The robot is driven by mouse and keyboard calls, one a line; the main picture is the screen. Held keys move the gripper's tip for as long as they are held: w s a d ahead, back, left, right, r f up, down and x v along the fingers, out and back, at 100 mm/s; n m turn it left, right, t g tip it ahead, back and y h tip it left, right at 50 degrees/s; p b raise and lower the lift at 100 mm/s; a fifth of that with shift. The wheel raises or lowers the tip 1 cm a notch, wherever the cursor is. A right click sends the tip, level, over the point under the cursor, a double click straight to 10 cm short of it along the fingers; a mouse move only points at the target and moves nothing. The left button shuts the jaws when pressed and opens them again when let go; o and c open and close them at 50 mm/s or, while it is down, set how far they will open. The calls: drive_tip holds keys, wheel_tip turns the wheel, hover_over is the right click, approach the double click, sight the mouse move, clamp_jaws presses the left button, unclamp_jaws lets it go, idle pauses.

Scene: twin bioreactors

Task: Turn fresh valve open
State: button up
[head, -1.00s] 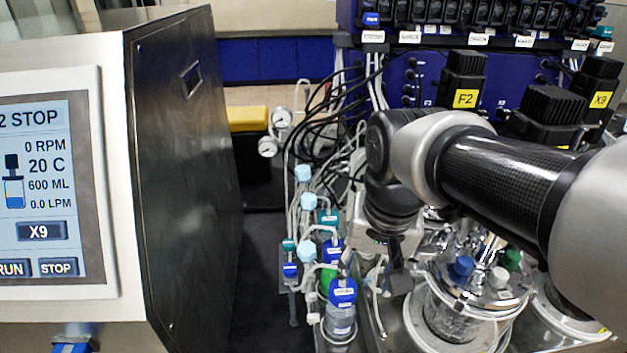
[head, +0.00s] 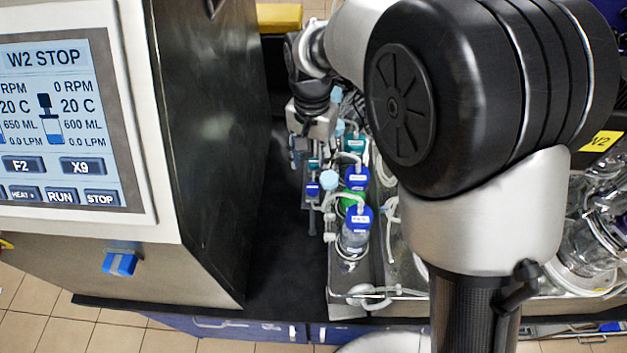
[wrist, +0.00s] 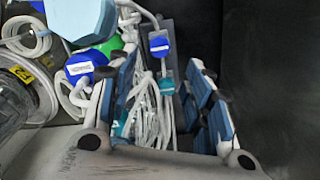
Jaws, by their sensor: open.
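Two small valves with tubing sit on a dark upright strip beside the bottles. One has a blue labelled handle (head: 313,189) and one a teal handle (head: 314,163). I cannot read which is the fresh valve. In the wrist view, the blue handle (wrist: 160,45) is just beyond the fingertips and the teal handle (wrist: 167,85) lies between the fingers in the picture. My gripper (wrist: 166,68) is open, with nothing held between its blue-padded fingers. In the head view, my gripper (head: 299,150) points down behind the valves, partly hidden.
Blue-capped bottles (head: 355,240) with looping tubes stand right of the valves, close to my gripper. The steel control cabinet (head: 205,150), its screen reading W2 STOP, stands left. Glass vessels (head: 600,225) are at right.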

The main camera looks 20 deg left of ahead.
sight(313, 187)
wheel_tip(313, 187, down, 9)
drive_tip(key=shift+f+b, duration=0.15)
drive_tip(key=shift+b, duration=0.55)
drive_tip(key=shift+c, duration=0.2)
drive_tip(key=c, duration=1)
